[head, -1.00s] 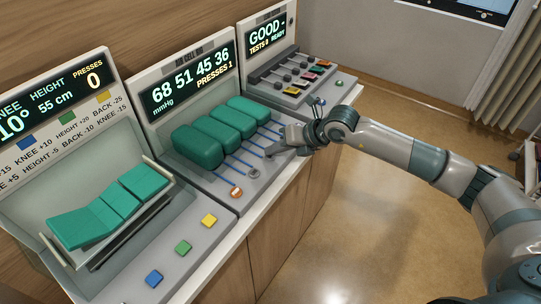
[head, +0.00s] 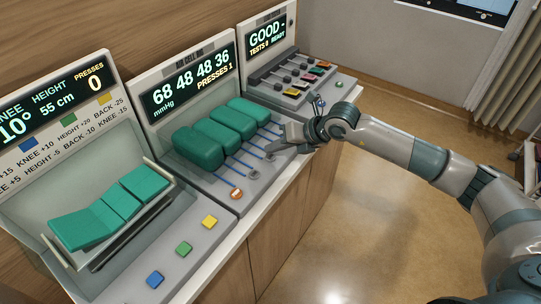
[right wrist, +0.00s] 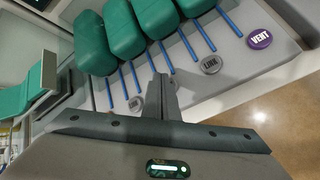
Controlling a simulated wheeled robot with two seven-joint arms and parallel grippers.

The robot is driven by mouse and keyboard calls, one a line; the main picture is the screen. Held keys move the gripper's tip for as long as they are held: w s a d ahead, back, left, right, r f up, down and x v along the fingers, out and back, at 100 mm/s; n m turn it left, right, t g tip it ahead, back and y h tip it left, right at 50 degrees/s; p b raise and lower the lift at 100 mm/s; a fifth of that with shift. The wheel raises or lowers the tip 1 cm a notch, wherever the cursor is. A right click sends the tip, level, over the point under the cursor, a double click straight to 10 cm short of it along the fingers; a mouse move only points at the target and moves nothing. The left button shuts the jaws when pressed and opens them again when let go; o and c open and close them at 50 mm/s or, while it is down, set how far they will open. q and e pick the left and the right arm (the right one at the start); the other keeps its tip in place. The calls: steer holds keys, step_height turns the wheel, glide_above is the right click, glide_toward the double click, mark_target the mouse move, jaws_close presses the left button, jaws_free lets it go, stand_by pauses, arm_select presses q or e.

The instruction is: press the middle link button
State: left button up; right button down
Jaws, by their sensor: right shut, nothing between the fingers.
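The air cell panel (head: 262,196) stands in the middle of the head view, with green cells (head: 213,140) and blue tubes leading to buttons. Its display (head: 190,83) reads 68 48 48 36 mmHg, PRESSES 1. My right gripper (head: 269,154) is shut and empty, its tip down at the button row. In the right wrist view its fingers (right wrist: 163,92) lie between a grey LINK button (right wrist: 210,64) and another grey button (right wrist: 136,103). The middle link button is hidden behind the fingers, so contact is not directly visible. My left gripper is not in view.
An orange button (head: 236,194) sits at the near end of the row, a purple VENT button (right wrist: 260,38) at the other. The bed panel with blue, green and yellow buttons (head: 183,248) is at left. A test panel (head: 302,82) reading GOOD, READY stands behind. Floor at right is clear.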

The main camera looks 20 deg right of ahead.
mark_target(275, 158)
steer(key=shift+r+p, duration=1.25)
steer(key=shift+r, duration=1.25)
